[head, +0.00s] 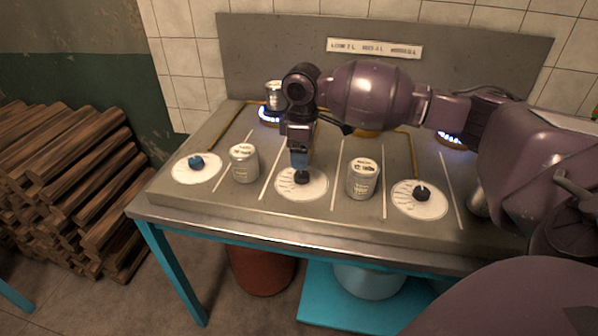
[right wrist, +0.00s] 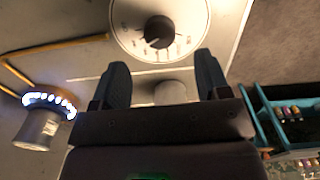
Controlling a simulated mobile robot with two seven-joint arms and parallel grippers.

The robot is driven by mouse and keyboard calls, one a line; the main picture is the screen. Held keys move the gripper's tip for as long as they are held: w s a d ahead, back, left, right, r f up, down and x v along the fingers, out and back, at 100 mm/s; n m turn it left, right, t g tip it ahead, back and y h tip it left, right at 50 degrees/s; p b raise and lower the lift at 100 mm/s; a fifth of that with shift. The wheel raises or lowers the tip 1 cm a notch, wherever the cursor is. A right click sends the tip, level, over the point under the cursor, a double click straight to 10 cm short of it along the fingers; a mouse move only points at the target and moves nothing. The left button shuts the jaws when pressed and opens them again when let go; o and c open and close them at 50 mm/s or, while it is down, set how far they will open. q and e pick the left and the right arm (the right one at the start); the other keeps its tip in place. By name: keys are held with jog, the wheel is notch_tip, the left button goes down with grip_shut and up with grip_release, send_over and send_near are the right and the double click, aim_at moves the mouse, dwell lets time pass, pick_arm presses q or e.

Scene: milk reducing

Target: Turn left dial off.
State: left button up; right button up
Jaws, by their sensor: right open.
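The middle dial (head: 302,179) has a dark knob on a marked white plate. My right gripper (head: 300,163) points down just above the middle dial, well to the right of the left dial. In the right wrist view its two fingers stand apart with nothing gripped (right wrist: 161,70). A dial with a dark knob (right wrist: 159,32) shows beyond the fingertips there; I cannot tell which dial it is. My left gripper is not in view.
Grey cans stand between the dials, one left (head: 243,163) and one right (head: 363,179) of my gripper. Another can (head: 274,95) stands by a lit burner (head: 267,115) at the back. A right dial (head: 421,195) and another lit burner (head: 450,138) lie further right.

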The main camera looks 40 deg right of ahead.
aim_at(302, 174)
notch_tip(302, 174, down, 6)
jog(key=shift+r+b, duration=0.25)
jog(key=shift+b, duration=0.3)
jog(key=shift+f, duration=0.4)
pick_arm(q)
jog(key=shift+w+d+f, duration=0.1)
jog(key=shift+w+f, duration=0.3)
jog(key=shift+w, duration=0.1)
pick_arm(e)
jog(key=shift+c, duration=0.3)
